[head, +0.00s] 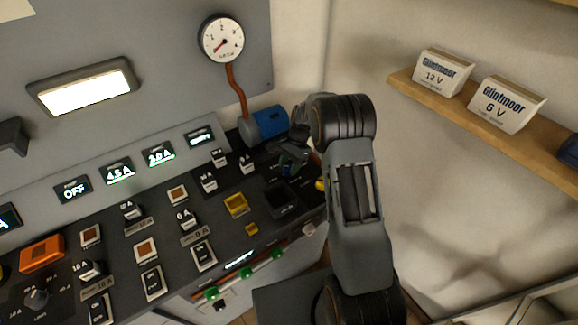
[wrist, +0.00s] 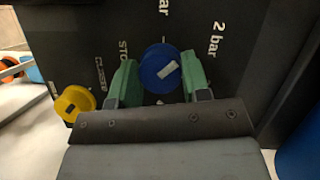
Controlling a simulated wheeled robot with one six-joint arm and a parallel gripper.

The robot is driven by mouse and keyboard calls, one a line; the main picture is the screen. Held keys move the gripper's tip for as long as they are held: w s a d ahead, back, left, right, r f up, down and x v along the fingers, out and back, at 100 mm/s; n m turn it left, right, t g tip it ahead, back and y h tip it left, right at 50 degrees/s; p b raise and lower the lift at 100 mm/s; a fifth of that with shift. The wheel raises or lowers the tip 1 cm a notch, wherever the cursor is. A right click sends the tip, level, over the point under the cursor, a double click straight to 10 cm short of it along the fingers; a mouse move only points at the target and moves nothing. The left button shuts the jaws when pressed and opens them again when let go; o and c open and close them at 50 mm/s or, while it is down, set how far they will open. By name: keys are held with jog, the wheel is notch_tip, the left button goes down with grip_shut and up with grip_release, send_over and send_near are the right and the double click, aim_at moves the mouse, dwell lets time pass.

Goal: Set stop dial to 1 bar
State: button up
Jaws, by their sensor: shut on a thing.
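The stop dial, a round blue knob (wrist: 153,60) with a white mark, stands on the dark panel in the wrist view. Its white mark slants toward the upper right, roughly toward the "2 bar" lettering (wrist: 217,40). Above it is a cut-off "bar" label (wrist: 162,6), its number out of frame.
A yellow knob (wrist: 75,103) is left of my gripper, beside a "CLOSED" label. A blue-ended cylinder (head: 268,120) with a pipe to a round gauge (head: 222,41) stands behind. Switches fill the panel to the left. A wooden shelf (head: 545,137) holds cartons at right.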

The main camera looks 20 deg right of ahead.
jog(key=n+g+h, duration=0.1)
jog(key=n, duration=0.3)
jog(key=shift+n+b, duration=0.3)
jog(key=shift+b, duration=0.05)
jog(key=shift+a+n+g+h, duration=0.15)
jog(key=shift+n+h, duration=0.3)
jog(key=shift+n, duration=0.5)
jog(key=shift+d+n+g+h, duration=0.1)
jog(key=shift+n+g+h, duration=0.25)
jog(key=shift+n, duration=0.9)
jog(key=o, duration=0.9)
jog(key=a+b+v, duration=0.1)
jog(key=v, duration=1.2)
jog(key=shift+d+r, duration=0.3)
jog(key=shift+r, duration=0.1)
